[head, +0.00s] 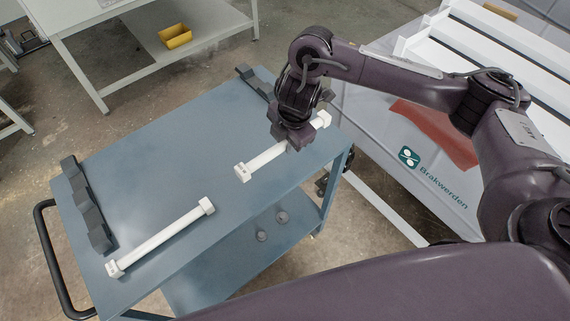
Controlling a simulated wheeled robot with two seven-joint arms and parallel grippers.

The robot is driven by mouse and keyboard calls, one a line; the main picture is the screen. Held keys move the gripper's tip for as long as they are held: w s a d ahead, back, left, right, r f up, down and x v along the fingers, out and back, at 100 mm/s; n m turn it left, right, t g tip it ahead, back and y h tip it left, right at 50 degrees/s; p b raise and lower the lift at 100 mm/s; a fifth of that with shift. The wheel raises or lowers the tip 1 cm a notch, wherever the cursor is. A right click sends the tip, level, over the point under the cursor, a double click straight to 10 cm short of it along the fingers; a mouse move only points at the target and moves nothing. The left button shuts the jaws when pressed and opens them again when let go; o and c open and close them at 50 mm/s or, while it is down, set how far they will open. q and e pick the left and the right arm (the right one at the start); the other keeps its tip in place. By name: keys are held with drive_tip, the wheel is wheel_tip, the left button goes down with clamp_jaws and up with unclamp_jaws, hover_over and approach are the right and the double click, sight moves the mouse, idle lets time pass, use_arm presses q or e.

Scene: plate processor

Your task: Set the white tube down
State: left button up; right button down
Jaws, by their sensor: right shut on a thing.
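A white tube (264,159) with square white end blocks is at the right part of the blue cart top (160,150). My right gripper (296,140) comes down over the tube from above and is shut on it near its far end. The fingertips are partly hidden by the gripper body. I cannot tell whether the tube touches the cart top. A second white tube (165,238) with end blocks lies on the cart top near the front edge. My left gripper is not in view.
Dark notched racks stand at the cart's left edge (88,208) and back edge (255,82). A white machine with a Brakwerden panel (440,185) stands to the right. A yellow bin (175,37) sits on a table shelf behind. The cart's middle is clear.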

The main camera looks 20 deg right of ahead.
sight(285, 168)
wheel_tip(285, 168, down, 9)
drive_tip(key=b, duration=0.3)
drive_tip(key=shift+f, duration=0.2)
drive_tip(key=c, duration=1.5)
unclamp_jaws()
drive_tip(key=shift+s, duration=0.1)
wheel_tip(285, 168, up, 12)
drive_tip(key=s+p, duration=0.2)
drive_tip(key=p, duration=0.2)
drive_tip(key=shift+d, duration=0.4)
